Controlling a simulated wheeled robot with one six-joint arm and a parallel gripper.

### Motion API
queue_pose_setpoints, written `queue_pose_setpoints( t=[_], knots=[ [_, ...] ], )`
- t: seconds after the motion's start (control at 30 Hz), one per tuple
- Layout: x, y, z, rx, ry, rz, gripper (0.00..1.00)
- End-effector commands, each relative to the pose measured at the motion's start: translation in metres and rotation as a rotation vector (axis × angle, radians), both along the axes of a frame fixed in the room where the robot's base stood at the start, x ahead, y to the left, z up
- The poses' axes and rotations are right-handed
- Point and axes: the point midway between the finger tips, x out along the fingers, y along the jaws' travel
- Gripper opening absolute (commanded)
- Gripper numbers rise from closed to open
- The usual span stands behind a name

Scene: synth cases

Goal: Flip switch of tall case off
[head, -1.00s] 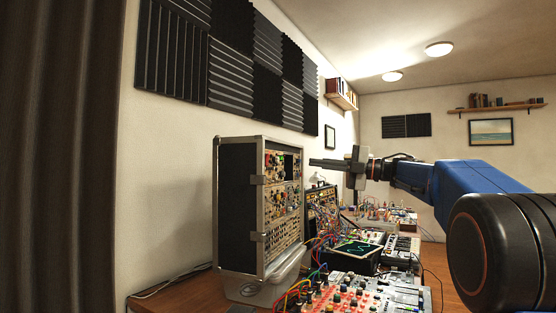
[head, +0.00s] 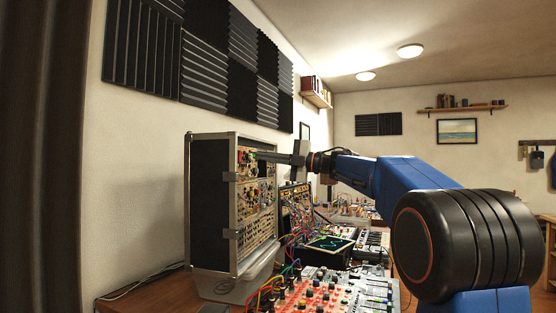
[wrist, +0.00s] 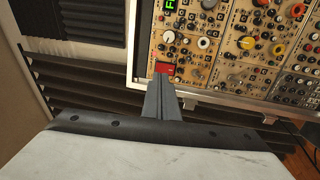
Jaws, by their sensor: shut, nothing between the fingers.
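The tall case (head: 213,208) stands at the left on the bench, with a black side, silver edges and a panel of knobs and cables facing right. In the wrist view its panel (wrist: 232,75) fills the top right. A red switch (wrist: 165,68) sits near the panel's left edge, below a green display; I cannot tell which way it is set. My gripper (head: 259,157) is shut and empty, its fingers pointing at the upper part of the panel. In the wrist view the fingertips (wrist: 163,78) appear just below the red switch and partly cover it; I cannot tell whether they touch.
The case rests on a pale stand (head: 232,284). Foam panels (head: 205,58) cover the wall behind. The space above the bench is open.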

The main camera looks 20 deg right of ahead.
Motion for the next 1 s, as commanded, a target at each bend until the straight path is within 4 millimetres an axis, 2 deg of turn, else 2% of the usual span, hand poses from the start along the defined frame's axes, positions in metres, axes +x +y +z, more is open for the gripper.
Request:
queue_pose_setpoints(
  t=[0.1, 0.33, 1.0],
  knots=[
    [0.011, 0.016, 0.003, -0.001, -0.001, 0.003, 0.0],
    [0.025, 0.034, 0.005, -0.001, -0.001, 0.002, 0.0],
    [0.032, 0.043, 0.009, 0.0, 0.0, 0.0, 0.0]
  ],
)
